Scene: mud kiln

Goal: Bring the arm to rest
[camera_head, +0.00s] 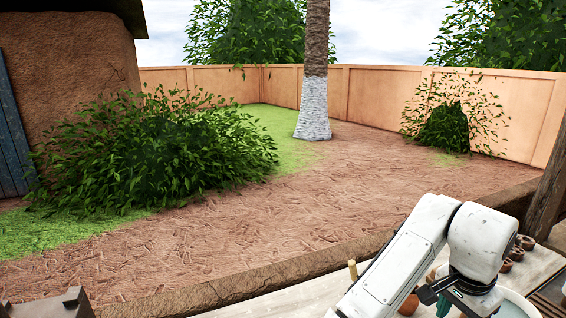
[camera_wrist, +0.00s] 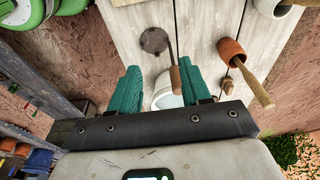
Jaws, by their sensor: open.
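My white arm (camera_head: 425,240) is bent over the pale plank table (camera_head: 300,300) at the lower right of the head view. My gripper (camera_wrist: 158,68) shows in the wrist view with its two teal fingers apart and nothing between them. In the head view part of my gripper, with a teal patch, shows below the wrist, partly cut off by the lower edge. A white bowl (camera_wrist: 165,92) lies beyond the fingers in the wrist view, partly hidden by the gripper. I cannot tell how far the fingers are above it.
In the wrist view a dark round-headed tool (camera_wrist: 154,40) and a terracotta cup (camera_wrist: 231,50) with a wooden handle (camera_wrist: 252,85) are on the planks. Several small brown pots (camera_head: 516,252) stand beside my arm. A wooden post (camera_head: 548,195) rises at the right. Bare ground lies beyond the table.

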